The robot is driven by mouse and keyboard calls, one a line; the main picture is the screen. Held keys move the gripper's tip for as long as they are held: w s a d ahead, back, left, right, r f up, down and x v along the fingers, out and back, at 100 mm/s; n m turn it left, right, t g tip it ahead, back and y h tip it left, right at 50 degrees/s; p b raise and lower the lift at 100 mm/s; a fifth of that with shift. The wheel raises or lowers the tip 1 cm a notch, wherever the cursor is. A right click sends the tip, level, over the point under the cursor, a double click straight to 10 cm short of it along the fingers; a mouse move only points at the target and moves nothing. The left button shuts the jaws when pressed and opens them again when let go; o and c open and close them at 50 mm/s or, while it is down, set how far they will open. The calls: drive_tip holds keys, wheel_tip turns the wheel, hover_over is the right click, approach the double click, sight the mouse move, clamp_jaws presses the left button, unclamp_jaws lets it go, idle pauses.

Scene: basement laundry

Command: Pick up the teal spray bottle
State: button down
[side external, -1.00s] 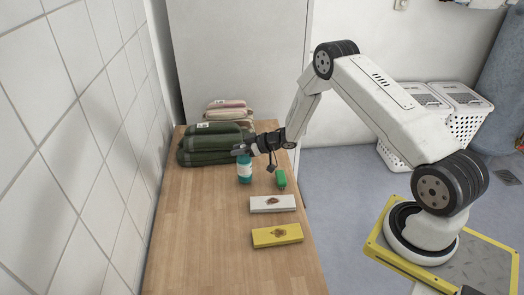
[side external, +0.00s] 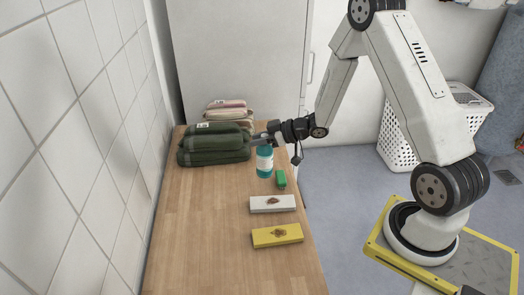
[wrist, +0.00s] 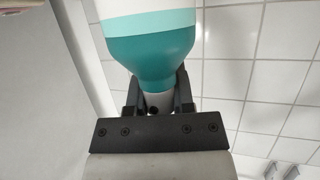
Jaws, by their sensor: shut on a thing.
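The teal spray bottle (side external: 264,163) has a white label band and hangs upright below my gripper (side external: 262,139) in the side view. It looks lifted off the wooden table. In the wrist view the bottle (wrist: 152,45) fills the upper middle, its teal shoulder toward me. My gripper (wrist: 159,98) is shut on its narrow pale neck, with a dark finger on each side. The bottle's base is out of the wrist view.
A green block (side external: 281,179) lies just right of the bottle on the wooden table (side external: 200,225). A white box (side external: 272,204) and a yellow box (side external: 277,235) lie nearer. Folded dark green cloths (side external: 213,156) and pale cloths (side external: 230,113) are stacked behind. The near left tabletop is clear.

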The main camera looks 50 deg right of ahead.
sight(268, 152)
drive_tip(key=shift+s+a+r, duration=0.1)
drive_tip(key=shift+s+r, duration=0.2)
drive_tip(key=shift+s, duration=0.3)
drive_tip(key=shift+s+a+r, duration=0.1)
drive_tip(key=shift+s+r, duration=0.15)
drive_tip(key=shift+s, duration=0.4)
drive_tip(key=shift+s+a+r, duration=0.1)
drive_tip(key=shift+s+r, duration=0.2)
drive_tip(key=shift+s, duration=0.3)
